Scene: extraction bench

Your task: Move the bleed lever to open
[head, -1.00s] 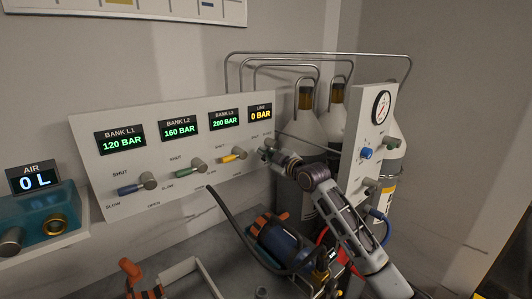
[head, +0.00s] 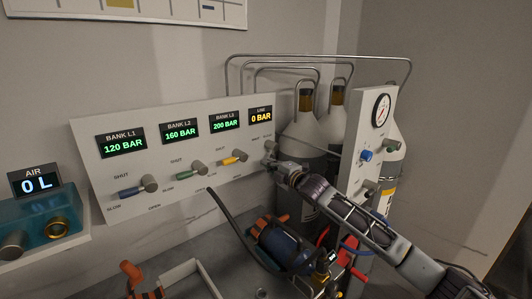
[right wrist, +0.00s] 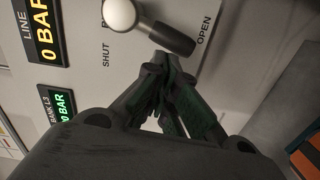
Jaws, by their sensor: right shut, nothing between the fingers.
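The bleed lever (right wrist: 160,32) shows in the right wrist view as a dark handle on a pale round hub, below the LINE display. Its handle points mostly toward the OPEN label, slightly to the SHUT side of it. In the head view the lever (head: 269,145) is small, at the panel's right end, partly hidden by my gripper. My right gripper (right wrist: 160,62) is shut and empty. Its fingertips are right beside the handle's outer end; I cannot tell whether they touch. In the head view the gripper (head: 271,161) is at the panel's lower right. My left gripper is not in view.
The panel (head: 105,185) carries a blue (head: 131,190), a green (head: 185,174) and a yellow lever (head: 230,159). Gas cylinders (head: 305,140) and a gauge post (head: 371,130) stand at the right. A blue pump (head: 280,246) with a hose sits below on the bench.

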